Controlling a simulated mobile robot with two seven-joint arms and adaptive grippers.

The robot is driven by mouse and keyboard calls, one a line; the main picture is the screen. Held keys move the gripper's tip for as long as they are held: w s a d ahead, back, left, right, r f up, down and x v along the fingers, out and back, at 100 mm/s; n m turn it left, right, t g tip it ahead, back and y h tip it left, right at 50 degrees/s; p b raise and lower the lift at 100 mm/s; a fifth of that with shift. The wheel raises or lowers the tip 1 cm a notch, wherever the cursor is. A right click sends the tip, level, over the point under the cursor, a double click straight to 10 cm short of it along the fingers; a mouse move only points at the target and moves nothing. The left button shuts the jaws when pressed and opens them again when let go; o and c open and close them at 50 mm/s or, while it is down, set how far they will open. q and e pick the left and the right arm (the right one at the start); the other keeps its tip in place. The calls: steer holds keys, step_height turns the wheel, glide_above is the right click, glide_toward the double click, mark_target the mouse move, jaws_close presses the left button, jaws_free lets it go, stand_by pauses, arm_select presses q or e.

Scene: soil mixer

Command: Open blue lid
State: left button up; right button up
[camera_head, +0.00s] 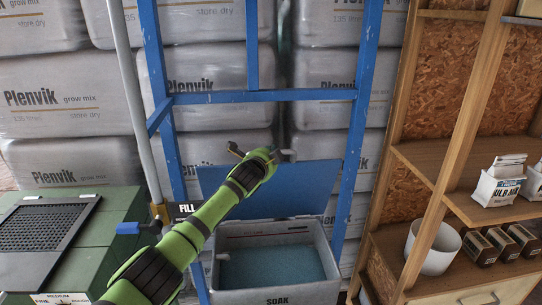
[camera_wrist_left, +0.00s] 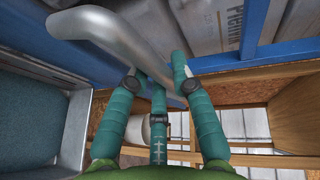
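The blue lid (camera_head: 306,188) stands raised, tilted up at the back of the pale bin marked SOAK (camera_head: 275,237). The bin is open and its blue contents (camera_head: 272,268) show. A grey bent handle (camera_wrist_left: 118,48) crosses in front of the blue panel (camera_wrist_left: 28,105) in the left wrist view. My left gripper (camera_head: 271,152) is at the lid's upper edge. In the wrist view its teal fingers (camera_wrist_left: 158,82) stand apart around the handle's near end. The left fingertip is hidden behind the handle, so I cannot tell whether they grip it. My right gripper is not in view.
A blue frame (camera_head: 262,97) with stacked Plenvik bags (camera_head: 60,95) stands behind. A green machine with a black grate (camera_head: 45,228) is at the left. A wooden shelf (camera_head: 495,212) at the right holds a white pot (camera_head: 432,248) and small boxes.

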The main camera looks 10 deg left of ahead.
arm_select(q)
steer(key=o, duration=0.4)
steer(key=shift+r, duration=0.2)
steer(key=shift+o, duration=0.2)
steer(key=shift+s, duration=0.15)
steer(key=v, duration=1.2)
steer(key=shift+d, duration=0.1)
